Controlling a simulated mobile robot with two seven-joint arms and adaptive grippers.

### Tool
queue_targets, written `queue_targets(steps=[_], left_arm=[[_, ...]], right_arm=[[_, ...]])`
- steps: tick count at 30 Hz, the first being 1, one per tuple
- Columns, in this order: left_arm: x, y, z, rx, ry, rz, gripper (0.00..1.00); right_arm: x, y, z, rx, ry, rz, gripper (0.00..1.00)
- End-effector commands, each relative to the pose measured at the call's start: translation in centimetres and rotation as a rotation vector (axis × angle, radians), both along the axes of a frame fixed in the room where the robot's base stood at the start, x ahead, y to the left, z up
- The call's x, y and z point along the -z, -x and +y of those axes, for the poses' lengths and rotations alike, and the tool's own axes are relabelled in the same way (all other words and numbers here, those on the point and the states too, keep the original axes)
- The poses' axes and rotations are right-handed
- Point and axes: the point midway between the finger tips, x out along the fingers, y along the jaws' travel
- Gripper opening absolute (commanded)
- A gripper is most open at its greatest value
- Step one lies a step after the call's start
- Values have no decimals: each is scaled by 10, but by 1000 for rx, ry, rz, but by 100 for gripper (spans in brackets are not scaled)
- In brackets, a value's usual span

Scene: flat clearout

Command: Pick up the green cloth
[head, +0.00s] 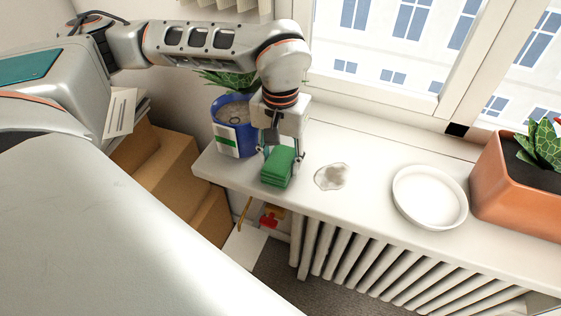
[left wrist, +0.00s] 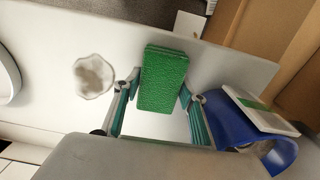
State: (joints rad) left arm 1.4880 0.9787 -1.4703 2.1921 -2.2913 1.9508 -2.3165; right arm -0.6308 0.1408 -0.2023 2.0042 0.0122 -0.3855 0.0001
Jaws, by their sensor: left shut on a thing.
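The green cloth (head: 277,168), a folded block, is at the front edge of the white windowsill in the head view. It also shows in the middle of the left wrist view (left wrist: 163,78). My left gripper (head: 281,157) comes down on it from above, with one finger on each side, shut on the cloth. Whether the cloth touches the sill or is just above it I cannot tell. My right gripper is in neither view.
A blue plant pot (head: 236,122) stands close to the left of my gripper. A stain-like patch (head: 332,177) and a white dish (head: 430,196) lie to the right. A terracotta planter (head: 516,188) is at far right. Cardboard boxes (head: 170,165) stand left, and a radiator (head: 370,262) is below.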

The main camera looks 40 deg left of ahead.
Motion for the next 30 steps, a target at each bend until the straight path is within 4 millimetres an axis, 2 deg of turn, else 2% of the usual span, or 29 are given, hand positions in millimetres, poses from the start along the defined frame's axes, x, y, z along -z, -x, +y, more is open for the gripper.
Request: queue_targets(steps=[5, 11, 24, 30], left_arm=[[-8, 0, 0, 0, 0, -1, 20], [-37, -1, 0, 0, 0, -6, 20], [-153, -1, 0, 0, 0, -7, 20], [-186, 0, 0, 0, 0, -3, 20]], right_arm=[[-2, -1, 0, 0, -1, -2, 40], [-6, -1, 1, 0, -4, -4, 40], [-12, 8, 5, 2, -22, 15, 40], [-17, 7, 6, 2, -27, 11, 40]])
